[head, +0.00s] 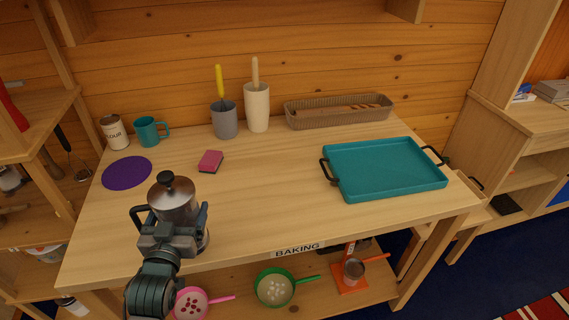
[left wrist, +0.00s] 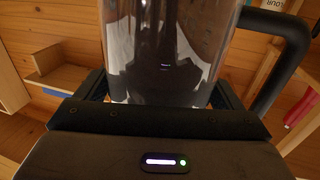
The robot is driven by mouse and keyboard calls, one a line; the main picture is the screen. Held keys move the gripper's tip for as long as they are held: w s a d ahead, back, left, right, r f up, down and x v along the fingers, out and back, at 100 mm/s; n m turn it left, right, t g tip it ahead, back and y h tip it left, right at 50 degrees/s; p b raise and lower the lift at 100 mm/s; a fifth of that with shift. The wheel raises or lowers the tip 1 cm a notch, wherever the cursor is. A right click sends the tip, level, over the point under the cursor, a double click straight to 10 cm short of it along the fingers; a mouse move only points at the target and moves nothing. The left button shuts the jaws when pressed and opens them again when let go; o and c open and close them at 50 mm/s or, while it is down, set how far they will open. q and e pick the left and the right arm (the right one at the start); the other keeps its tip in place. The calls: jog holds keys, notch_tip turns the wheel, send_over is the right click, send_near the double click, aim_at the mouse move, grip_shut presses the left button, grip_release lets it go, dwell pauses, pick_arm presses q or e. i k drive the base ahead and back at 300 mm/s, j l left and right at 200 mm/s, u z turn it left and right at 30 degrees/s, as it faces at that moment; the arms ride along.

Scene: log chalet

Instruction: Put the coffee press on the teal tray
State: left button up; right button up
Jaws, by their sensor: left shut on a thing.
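The coffee press (head: 174,196), a metal and dark cylinder with a black knob and a black side handle, stands upright near the front left of the table. My left gripper (head: 170,232) is shut on it from the front. In the left wrist view the coffee press (left wrist: 165,50) fills the space between the fingers, with its black handle at the right. The teal tray (head: 385,168), with black handles at both ends, lies empty on the right side of the table. Whether the press touches the tabletop is hidden by my gripper. My right gripper is not in view.
A pink sponge (head: 210,161), purple mat (head: 127,173), teal mug (head: 147,131) and flour canister (head: 114,132) are at the left. A grey cup (head: 224,120), a cream holder (head: 257,108) and a wicker basket (head: 338,110) stand at the back. The table's middle is clear.

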aim_at(368, 176)
jog(key=i+l, duration=0.1)
jog(key=l, duration=0.35)
jog(key=i+l, duration=0.15)
jog(key=l, duration=0.3)
jog(key=i+l, duration=0.1)
jog(key=l, duration=0.35)
jog(key=i+l, duration=0.1)
jog(key=l, duration=0.35)
jog(key=i+l, duration=0.1)
jog(key=l, duration=0.35)
